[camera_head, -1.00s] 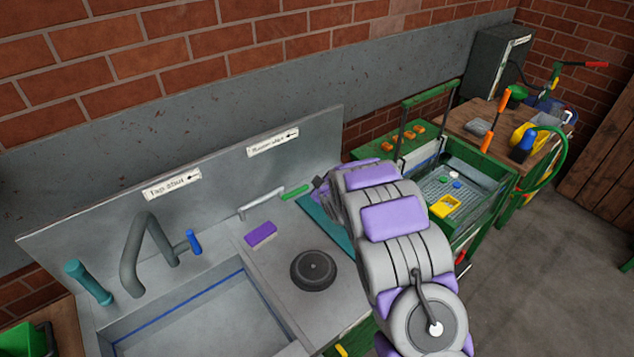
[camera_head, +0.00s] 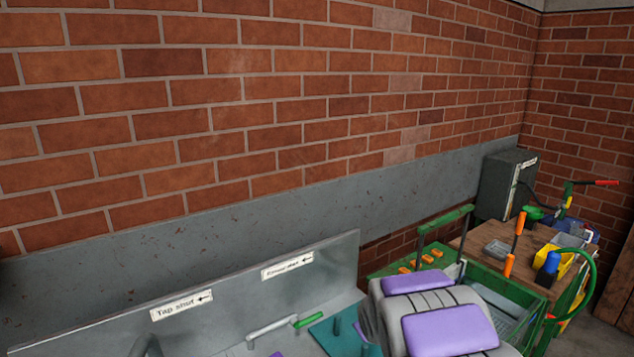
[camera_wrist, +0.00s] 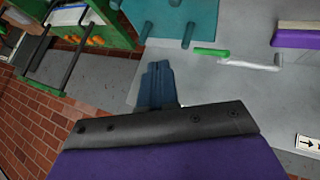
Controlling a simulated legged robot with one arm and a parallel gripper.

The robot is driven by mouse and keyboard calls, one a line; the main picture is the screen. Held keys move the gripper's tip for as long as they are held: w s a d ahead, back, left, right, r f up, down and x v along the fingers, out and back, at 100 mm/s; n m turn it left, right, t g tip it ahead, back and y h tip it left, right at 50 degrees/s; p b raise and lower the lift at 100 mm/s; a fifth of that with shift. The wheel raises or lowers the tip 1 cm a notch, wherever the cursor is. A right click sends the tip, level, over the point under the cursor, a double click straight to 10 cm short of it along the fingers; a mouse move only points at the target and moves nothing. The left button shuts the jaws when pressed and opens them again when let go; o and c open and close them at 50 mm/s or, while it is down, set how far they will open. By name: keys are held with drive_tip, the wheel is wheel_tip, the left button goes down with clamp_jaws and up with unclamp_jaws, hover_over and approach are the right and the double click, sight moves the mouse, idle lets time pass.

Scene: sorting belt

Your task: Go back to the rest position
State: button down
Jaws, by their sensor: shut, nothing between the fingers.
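My gripper (camera_wrist: 158,85) shows in the wrist view as dark blue fingers closed together, with nothing between them. Behind the fingers are the grey sink back panel and the brick wall. My purple and grey arm (camera_head: 440,315) rises at the bottom of the head view, in front of the green machine. The gripper itself is hidden in the head view.
A green-handled lever (camera_head: 300,322) and a teal board with pegs (camera_head: 335,335) lie beside my arm. The green machine (camera_head: 415,262) stands behind it. A wooden table (camera_head: 530,250) with a grey box is at the right. The brick wall fills the upper view.

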drive_tip(key=s+r+m+g, duration=0.2)
drive_tip(key=s+g, duration=0.1)
drive_tip(key=s, duration=1.3)
drive_tip(key=s+r+m+g, duration=0.2)
drive_tip(key=s+r+g, duration=0.1)
drive_tip(key=s, duration=1.3)
drive_tip(key=s+r+m+g+b, duration=0.1)
drive_tip(key=s+g, duration=0.3)
drive_tip(key=s, duration=1.2)
drive_tip(key=shift+r+m+y, duration=0.4)
drive_tip(key=shift+r+m, duration=0.3)
drive_tip(key=shift+r, duration=0.2)
drive_tip(key=shift+a, duration=0.1)
